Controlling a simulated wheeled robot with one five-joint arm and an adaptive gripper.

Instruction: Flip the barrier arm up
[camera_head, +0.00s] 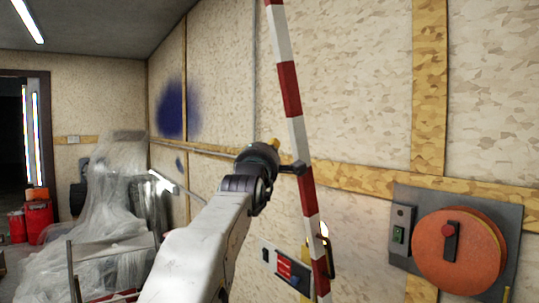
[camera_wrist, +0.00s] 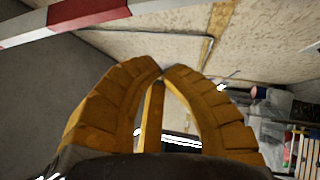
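The red-and-white striped barrier arm (camera_head: 290,90) stands nearly upright in the head view, leaning slightly left at its top, which runs out of the picture. In the wrist view a stretch of it (camera_wrist: 85,12) crosses the top left corner, apart from the fingers. My gripper (camera_head: 273,146) is just left of the barrier arm at mid-height, mostly hidden behind my wrist. A dark stub on my wrist overlaps the bar; I cannot tell if they touch. In the wrist view the curved yellow fingers of my gripper (camera_wrist: 161,71) meet at their tips, with nothing held between them.
A grey panel with an orange round disc (camera_head: 440,250) is on the wall at right. A small box with a red label (camera_head: 286,268) is low beside the barrier arm. Plastic-sheeted items (camera_head: 105,200) and red canisters (camera_head: 38,220) stand at left.

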